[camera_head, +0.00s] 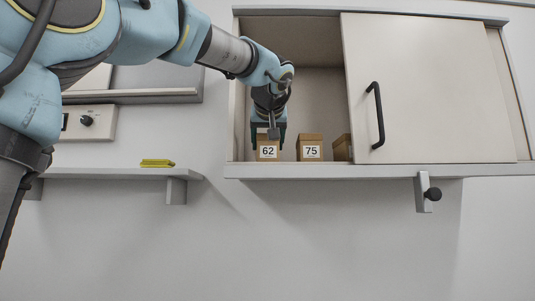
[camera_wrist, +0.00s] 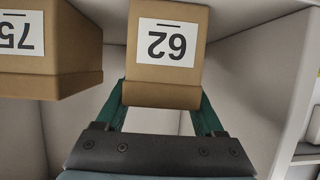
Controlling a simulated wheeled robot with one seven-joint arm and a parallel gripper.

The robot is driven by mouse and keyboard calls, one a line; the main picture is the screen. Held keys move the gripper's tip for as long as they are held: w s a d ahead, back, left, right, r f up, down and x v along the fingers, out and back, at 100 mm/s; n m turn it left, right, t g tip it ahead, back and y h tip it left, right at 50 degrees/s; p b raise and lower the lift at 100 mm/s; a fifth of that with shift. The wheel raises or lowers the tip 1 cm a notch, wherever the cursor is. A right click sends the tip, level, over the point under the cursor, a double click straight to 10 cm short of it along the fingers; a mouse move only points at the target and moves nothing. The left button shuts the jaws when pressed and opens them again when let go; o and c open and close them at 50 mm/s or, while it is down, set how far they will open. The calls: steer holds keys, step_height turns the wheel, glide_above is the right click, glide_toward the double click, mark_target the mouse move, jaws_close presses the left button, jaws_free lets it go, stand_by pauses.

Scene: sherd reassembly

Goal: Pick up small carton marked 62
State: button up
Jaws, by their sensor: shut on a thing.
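The small brown carton marked 62 (camera_head: 267,153) is at the left end of the open wall cabinet, its white label facing out. In the wrist view the carton (camera_wrist: 166,92) appears upside down between the green fingers of my gripper (camera_wrist: 163,100). My gripper (camera_head: 268,143) reaches in from above and is shut on this carton. In the head view the carton looks at or very close to the cabinet floor; I cannot tell whether it touches. The fingertips are partly hidden by the carton in the wrist view.
A carton marked 75 (camera_head: 310,148) stands close by on the right, also in the wrist view (camera_wrist: 45,88). Another carton (camera_head: 342,148) is partly hidden by the sliding door (camera_head: 430,90) with a black handle. A yellow item (camera_head: 157,163) lies on the lower left shelf (camera_head: 110,173).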

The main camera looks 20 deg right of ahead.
steer(key=shift+c, duration=1.4)
jaws_close()
steer(key=shift+r, duration=0.2)
